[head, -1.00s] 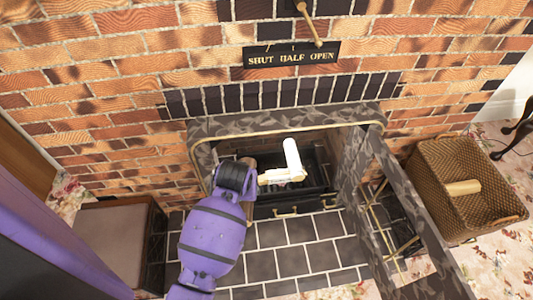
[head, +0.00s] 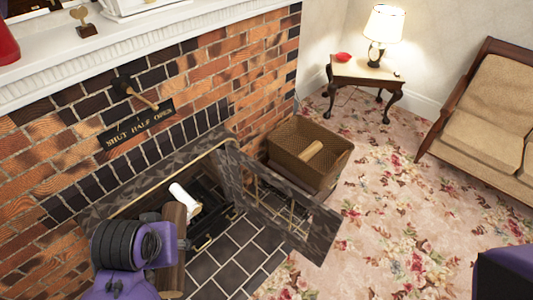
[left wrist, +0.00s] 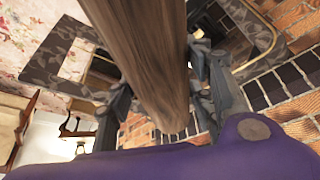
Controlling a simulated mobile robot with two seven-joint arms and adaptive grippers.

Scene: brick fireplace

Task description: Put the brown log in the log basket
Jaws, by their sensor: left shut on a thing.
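The brown log (head: 174,236) is in my left gripper, in front of the fireplace opening at the lower left of the head view. The log also fills the middle of the left wrist view (left wrist: 145,55), with dark fingers on both sides. My left gripper (left wrist: 165,100) is shut on it; in the head view my purple wrist hides most of the fingers. The wicker log basket (head: 328,172) stands on the carpet right of the fireplace, apart from the held log. A pale log (head: 312,158) lies inside the basket. My right gripper is not in view.
The open patterned fireplace door (head: 300,220) sticks out between the held log and the basket. A white roll-like piece (head: 181,195) is in the fireplace. A side table with a lamp (head: 383,25) and a sofa (head: 490,120) stand beyond. Carpet right of the basket is clear.

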